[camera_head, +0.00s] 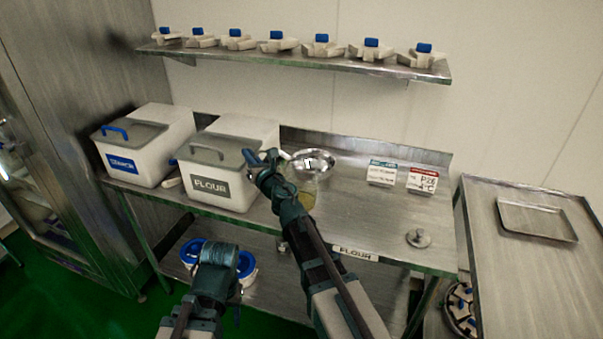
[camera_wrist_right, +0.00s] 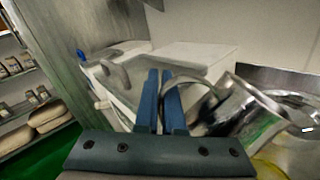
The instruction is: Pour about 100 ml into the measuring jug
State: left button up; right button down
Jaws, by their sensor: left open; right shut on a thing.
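My right gripper (camera_head: 264,163) is shut on the loop handle of a shiny metal jug (camera_wrist_right: 245,112), above the bench. In the right wrist view, the blue fingers (camera_wrist_right: 160,100) close on the handle and the jug leans to the right. A clear vessel with a yellowish lower part (camera_head: 305,196), seemingly the measuring jug, stands beside the gripper, partly hidden by my right arm. I cannot see any stream or read a level. My left gripper (camera_head: 222,265) is low in front of the bench, with its fingers hardly visible.
A steel bowl (camera_head: 315,161) is behind the clear vessel. The flour bin (camera_head: 212,179) and another lidded bin (camera_head: 130,158) stand left. Two small signs (camera_head: 381,172) and a metal lid (camera_head: 418,238) are on the right. The bench between is clear.

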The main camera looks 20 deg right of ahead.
jog(key=shift+s+a+f+n, duration=0.1)
jog(key=shift+s+a+n, duration=0.15)
jog(key=shift+a+n, duration=0.95)
jog(key=shift+s+a+f+n, duration=0.2)
jog(key=shift+a+n, duration=0.6)
jog(key=shift+n, duration=0.8)
jog(key=shift+s+a+f+n, duration=0.1)
jog(key=shift+s+a+n, duration=0.2)
jog(key=shift+a+n, duration=0.9)
jog(key=shift+d, duration=0.2)
